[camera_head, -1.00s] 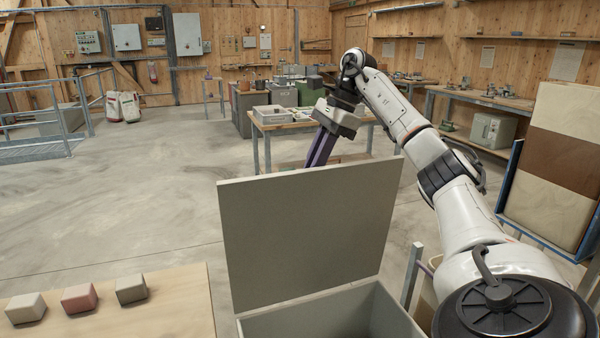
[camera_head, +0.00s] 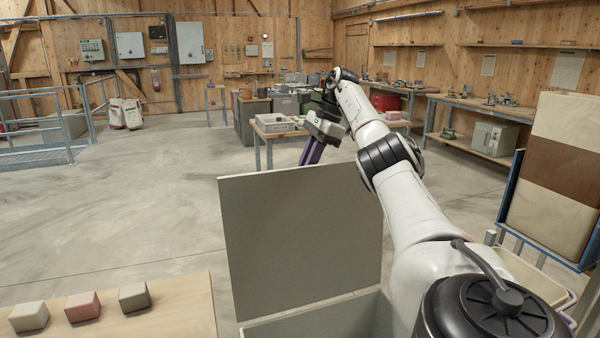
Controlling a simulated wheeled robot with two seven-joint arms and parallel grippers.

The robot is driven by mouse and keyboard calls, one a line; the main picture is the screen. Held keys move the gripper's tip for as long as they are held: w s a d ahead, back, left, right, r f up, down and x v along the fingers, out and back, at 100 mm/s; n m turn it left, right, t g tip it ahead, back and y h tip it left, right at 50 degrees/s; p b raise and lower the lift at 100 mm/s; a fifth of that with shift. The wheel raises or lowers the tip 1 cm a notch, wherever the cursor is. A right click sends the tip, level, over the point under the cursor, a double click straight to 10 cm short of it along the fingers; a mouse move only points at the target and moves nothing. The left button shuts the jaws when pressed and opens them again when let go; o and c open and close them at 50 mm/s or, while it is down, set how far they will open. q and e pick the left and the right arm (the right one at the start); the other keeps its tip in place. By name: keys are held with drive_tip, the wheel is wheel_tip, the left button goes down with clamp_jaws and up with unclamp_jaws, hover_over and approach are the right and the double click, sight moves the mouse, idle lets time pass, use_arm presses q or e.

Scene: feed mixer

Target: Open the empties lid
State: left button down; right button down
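The empties lid (camera_head: 300,245) is a flat grey-green panel that stands up from the back edge of a grey box (camera_head: 335,322) at the bottom centre. The box is open, and part of its inside shows. My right arm comes in from the right and reaches past the lid. My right gripper (camera_head: 308,160) has purple fingers that point down, just behind and above the lid's top edge, apart from it as far as I can see. The fingers overlap, so their opening is unclear. My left gripper is out of the frame.
A wooden table (camera_head: 165,309) at the lower left carries a beige block (camera_head: 29,317), a pink block (camera_head: 83,306) and a grey block (camera_head: 134,297). A blue-framed board rack (camera_head: 512,205) stands at the right. The floor (camera_head: 130,200) behind the table is clear.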

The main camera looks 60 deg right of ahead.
drive_tip(key=shift+s+d+f, duration=0.1)
drive_tip(key=shift+s+f, duration=0.1)
drive_tip(key=shift+f, duration=0.05)
drive_tip(key=c, duration=1.7)
unclamp_jaws()
drive_tip(key=shift+d+f, duration=0.1)
drive_tip(key=shift+d, duration=0.05)
drive_tip(key=shift+w, duration=0.1)
drive_tip(key=shift+r, duration=0.2)
drive_tip(key=shift+a, duration=0.2)
